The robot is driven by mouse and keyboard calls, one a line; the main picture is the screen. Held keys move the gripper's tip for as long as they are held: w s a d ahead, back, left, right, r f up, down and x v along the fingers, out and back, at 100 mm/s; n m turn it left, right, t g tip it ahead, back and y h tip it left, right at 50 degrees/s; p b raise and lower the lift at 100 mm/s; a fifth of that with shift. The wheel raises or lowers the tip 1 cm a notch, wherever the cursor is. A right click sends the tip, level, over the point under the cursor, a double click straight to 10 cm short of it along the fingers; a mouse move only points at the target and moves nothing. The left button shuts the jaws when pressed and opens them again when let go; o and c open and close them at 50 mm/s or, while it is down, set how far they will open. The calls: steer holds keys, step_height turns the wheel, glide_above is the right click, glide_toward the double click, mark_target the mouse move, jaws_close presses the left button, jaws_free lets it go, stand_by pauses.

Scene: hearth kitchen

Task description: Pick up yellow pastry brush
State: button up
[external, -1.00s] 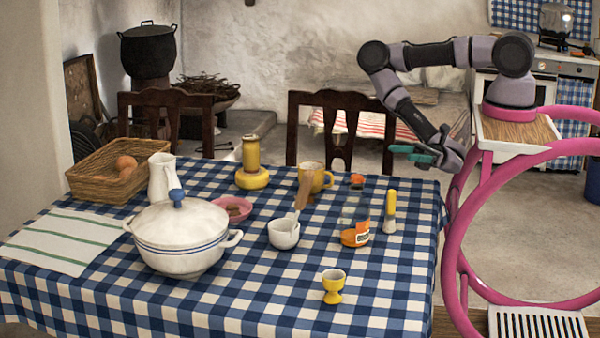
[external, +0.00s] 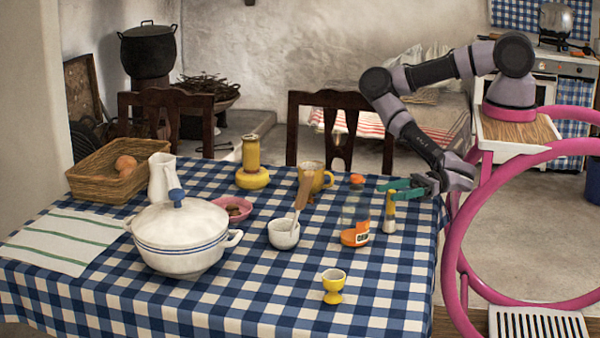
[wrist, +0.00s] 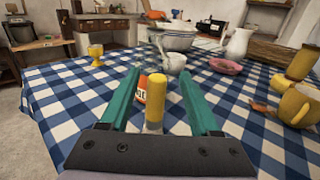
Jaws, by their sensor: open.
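The yellow pastry brush (external: 390,210) stands upright on the checked tablecloth near the table's right edge, yellow handle up and pale end down. In the wrist view the brush (wrist: 158,98) is between my two green fingers, with a gap on each side. My gripper (external: 386,189) is open at the height of the brush's upper handle. The fingers hide the handle's top in the external view. In the wrist view my gripper (wrist: 161,72) has nothing clamped in it.
A glass jar with an orange label (external: 355,235) stands just left of the brush. A white cup with a wooden utensil (external: 284,236), a yellow mug (external: 317,181) and a yellow egg cup (external: 333,285) are nearby. The table's front right is clear.

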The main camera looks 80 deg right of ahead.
steer(key=x, duration=0.4)
steer(key=shift+a, duration=0.1)
steer(key=shift+s, duration=0.1)
jaws_close()
stand_by(1.2)
